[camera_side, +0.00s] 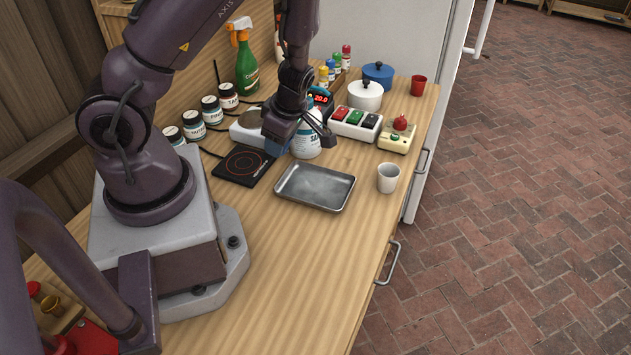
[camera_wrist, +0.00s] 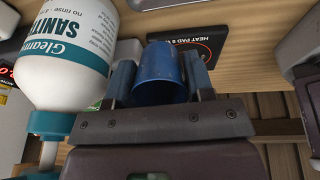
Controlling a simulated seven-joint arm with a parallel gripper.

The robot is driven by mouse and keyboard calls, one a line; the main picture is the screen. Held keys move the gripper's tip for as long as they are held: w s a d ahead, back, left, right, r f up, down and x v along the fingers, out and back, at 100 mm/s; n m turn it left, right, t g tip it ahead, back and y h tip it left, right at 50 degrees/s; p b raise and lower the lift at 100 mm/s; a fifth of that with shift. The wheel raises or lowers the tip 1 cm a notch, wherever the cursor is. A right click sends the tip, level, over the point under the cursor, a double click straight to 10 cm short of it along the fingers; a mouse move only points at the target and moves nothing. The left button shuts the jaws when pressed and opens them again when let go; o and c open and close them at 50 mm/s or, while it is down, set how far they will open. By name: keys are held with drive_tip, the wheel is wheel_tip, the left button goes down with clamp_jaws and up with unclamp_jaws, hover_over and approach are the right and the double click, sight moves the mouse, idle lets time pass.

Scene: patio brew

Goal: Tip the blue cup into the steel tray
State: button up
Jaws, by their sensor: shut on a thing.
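The blue cup (camera_wrist: 160,72) is held between the two fingers of my gripper (camera_wrist: 160,80) in the wrist view. In the side view a small part of the cup (camera_side: 273,149) shows under my gripper (camera_side: 284,143), above the counter between the heat pad and the white bottle. Most of the cup is hidden there, and its contents do not show. The steel tray (camera_side: 315,204) lies flat on the counter, in front of and to the right of my gripper. Its floor looks bare.
A white sanitizer bottle (camera_side: 306,140) stands close beside my gripper; it fills the left of the wrist view (camera_wrist: 65,55). A black heat pad (camera_side: 245,180) lies left of the tray. A white cup (camera_side: 388,178) stands to its right. The front counter is clear.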

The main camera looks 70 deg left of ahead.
drive_tip(key=shift+s+a+r+t+h, duration=0.15)
drive_tip(key=shift+a+r+h, duration=0.15)
drive_tip(key=shift+r, duration=0.3)
drive_tip(key=shift+s+a+r+t+h, duration=0.2)
drive_tip(key=shift+r+h, duration=0.1)
drive_tip(key=shift+r, duration=0.25)
drive_tip(key=shift+f, duration=0.15)
drive_tip(key=shift+s+a+t+h, duration=0.25)
drive_tip(key=shift+a+t+h, duration=0.15)
drive_tip(key=shift+h, duration=0.3)
drive_tip(key=shift+a, duration=0.1)
